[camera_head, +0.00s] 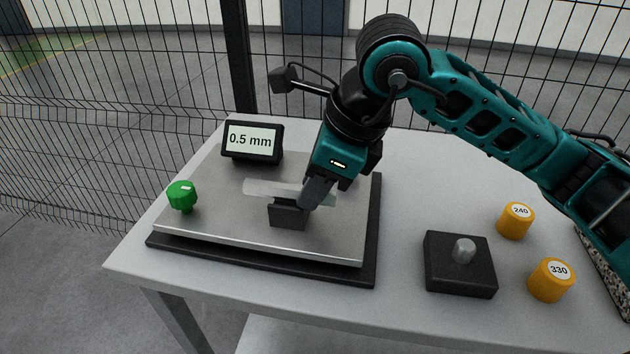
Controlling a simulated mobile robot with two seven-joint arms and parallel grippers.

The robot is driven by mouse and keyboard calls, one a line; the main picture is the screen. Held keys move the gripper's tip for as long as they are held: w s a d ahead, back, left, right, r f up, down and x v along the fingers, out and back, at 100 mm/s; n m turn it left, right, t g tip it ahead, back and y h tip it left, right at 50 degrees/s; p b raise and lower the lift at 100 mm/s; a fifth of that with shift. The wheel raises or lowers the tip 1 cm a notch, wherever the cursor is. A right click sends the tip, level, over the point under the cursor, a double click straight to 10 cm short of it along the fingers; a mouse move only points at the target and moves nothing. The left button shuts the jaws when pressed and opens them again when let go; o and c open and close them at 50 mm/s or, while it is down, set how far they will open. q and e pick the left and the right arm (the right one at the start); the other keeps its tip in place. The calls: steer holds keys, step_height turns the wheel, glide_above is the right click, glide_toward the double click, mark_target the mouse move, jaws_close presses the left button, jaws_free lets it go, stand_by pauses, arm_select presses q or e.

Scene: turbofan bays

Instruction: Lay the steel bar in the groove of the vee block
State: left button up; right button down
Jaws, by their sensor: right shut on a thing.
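The steel bar (262,187) is a pale, shiny strip in the middle of the table's left half. My right gripper (311,198) reaches down from above and is shut on the bar near its right part. A small dark block (287,216), which looks like the vee block, stands on the metal plate just under and in front of the bar. The groove is not clear to see, and I cannot tell whether the bar touches the block. My left gripper is not in view.
The metal plate (205,235) has a dark base, a green knob (182,195) and a "0.5 mm" display (252,142). To the right are a black block with a silver knob (460,280) and yellow cylinders marked 240 (515,222) and 330 (551,281). A mesh fence (130,150) stands behind.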

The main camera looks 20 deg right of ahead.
steer(key=c, duration=0.8)
jaws_free()
steer(key=shift+c, duration=0.2)
steer(key=shift+o, duration=0.2)
steer(key=shift+f, duration=0.1)
steer(key=o, duration=0.3)
steer(key=shift+r+p, duration=2.2)
steer(key=shift+r, duration=1.4)
